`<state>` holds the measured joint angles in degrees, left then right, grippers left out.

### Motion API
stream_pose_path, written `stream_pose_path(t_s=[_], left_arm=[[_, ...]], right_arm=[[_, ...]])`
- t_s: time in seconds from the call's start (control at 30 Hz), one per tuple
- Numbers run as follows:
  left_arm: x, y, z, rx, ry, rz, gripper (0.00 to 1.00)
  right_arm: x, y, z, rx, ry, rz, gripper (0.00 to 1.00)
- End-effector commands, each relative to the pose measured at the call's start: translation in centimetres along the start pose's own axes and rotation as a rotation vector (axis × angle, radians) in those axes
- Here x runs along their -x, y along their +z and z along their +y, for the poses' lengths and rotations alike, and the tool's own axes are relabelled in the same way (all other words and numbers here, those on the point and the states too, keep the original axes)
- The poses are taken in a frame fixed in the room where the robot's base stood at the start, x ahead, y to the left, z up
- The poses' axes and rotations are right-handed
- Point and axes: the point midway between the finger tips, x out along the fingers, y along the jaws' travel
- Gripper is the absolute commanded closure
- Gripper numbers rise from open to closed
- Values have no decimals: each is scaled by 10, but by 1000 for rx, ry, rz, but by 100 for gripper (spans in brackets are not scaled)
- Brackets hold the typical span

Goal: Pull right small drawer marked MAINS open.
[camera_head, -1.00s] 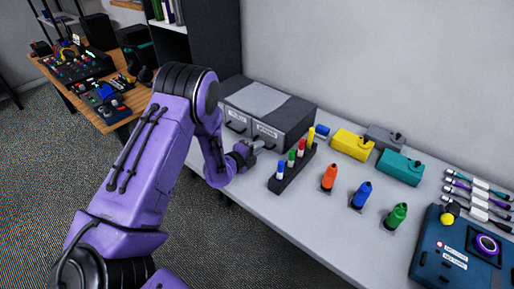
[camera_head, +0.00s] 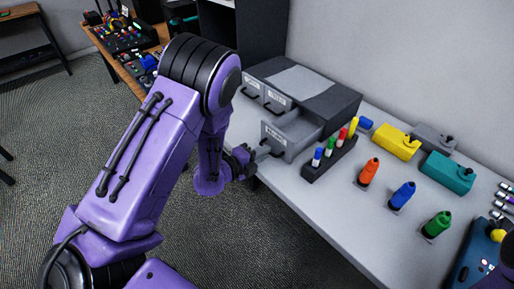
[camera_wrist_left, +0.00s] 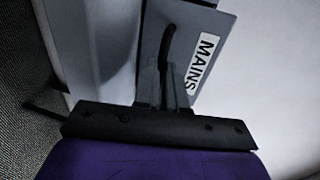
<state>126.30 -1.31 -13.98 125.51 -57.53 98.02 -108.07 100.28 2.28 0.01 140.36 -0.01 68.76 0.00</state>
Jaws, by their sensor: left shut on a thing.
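The grey drawer unit (camera_head: 318,88) stands at the table's back left. Its right small drawer (camera_head: 296,136) is pulled out, its front clear of the unit. The white label on that drawer's front reads MAINS in the left wrist view (camera_wrist_left: 201,62). My left gripper (camera_head: 264,151) is at this front. In the left wrist view its fingers (camera_wrist_left: 163,88) are shut on the dark drawer handle (camera_wrist_left: 169,42), whose lower part they hide. My right gripper is not in view.
Two other labelled drawer fronts stay closed to the left. A dark rack of colored markers (camera_head: 329,160) stands just right of the open drawer. Floor lies open before the table.

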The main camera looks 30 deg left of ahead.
Motion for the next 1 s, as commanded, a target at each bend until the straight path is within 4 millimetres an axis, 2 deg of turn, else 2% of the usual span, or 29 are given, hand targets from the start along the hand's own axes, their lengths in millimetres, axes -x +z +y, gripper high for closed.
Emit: stream_pose_path(t_s=[0.23, 0.3, 0.33, 0.67, 0.77, 1.0], left_arm=[[0, -1, 0, 1, 2, 3, 100], [1, -1, 1, 1, 2, 2, 74], [1, 0, 1, 1, 2, 1, 64], [4, 1, 1, 1, 2, -2, 64], [18, 1, 4, 0, 3, -3, 64], [75, 1, 5, 1, 2, -4, 64]], right_arm=[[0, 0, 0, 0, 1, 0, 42], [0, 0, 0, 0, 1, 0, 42], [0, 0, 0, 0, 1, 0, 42], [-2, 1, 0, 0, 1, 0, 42], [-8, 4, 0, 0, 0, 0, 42], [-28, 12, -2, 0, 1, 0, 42]])
